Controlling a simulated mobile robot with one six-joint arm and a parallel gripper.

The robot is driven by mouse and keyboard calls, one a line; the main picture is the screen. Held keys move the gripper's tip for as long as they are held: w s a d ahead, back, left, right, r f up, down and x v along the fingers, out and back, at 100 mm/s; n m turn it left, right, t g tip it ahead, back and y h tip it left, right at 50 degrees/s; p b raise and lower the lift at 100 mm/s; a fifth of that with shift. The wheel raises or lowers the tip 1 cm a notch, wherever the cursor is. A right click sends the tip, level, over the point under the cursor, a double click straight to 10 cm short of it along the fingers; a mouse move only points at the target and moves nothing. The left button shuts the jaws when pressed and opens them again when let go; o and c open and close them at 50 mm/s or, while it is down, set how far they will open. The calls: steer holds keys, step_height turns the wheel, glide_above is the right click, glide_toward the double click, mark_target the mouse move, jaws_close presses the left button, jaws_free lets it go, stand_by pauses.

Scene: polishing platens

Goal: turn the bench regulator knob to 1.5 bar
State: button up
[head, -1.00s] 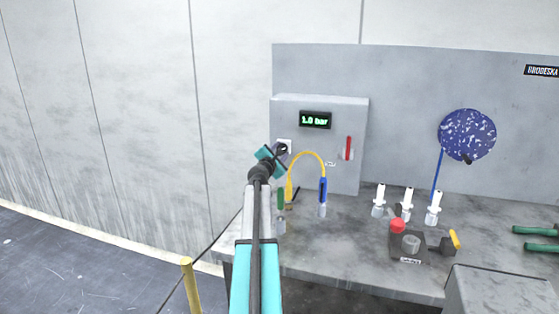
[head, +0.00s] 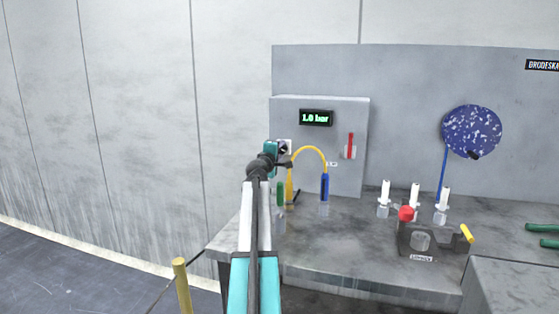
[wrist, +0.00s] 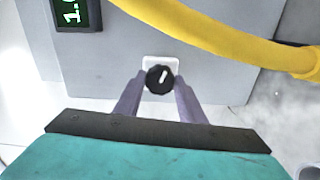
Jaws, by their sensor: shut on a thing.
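The regulator knob (wrist: 160,78) is round and black with a white pointer mark, on a white plate on the front of a grey box (head: 335,165). My gripper (wrist: 159,84) is shut on the knob, one finger on each side. In the head view my gripper (head: 281,150) is at the box's left side and largely hides the knob. The green display (head: 316,117) on the box reads 1.0 bar. The display (wrist: 78,12) is cut off and turned sideways in the wrist view.
A yellow hose (head: 308,149) arches close to the right of my gripper. A red lever (head: 350,146) is on the box's right side. White-topped bottles (head: 414,194) and a fixture with a red knob (head: 406,214) stand on the bench to the right.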

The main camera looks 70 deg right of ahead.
steer(key=m+b, duration=0.4)
steer(key=shift+d, duration=0.1)
steer(key=shift+r+m+b, duration=0.1)
steer(key=shift+m+b, duration=1)
steer(key=shift+b, duration=0.15)
steer(key=o, duration=0.9)
steer(key=shift+o, duration=0.7)
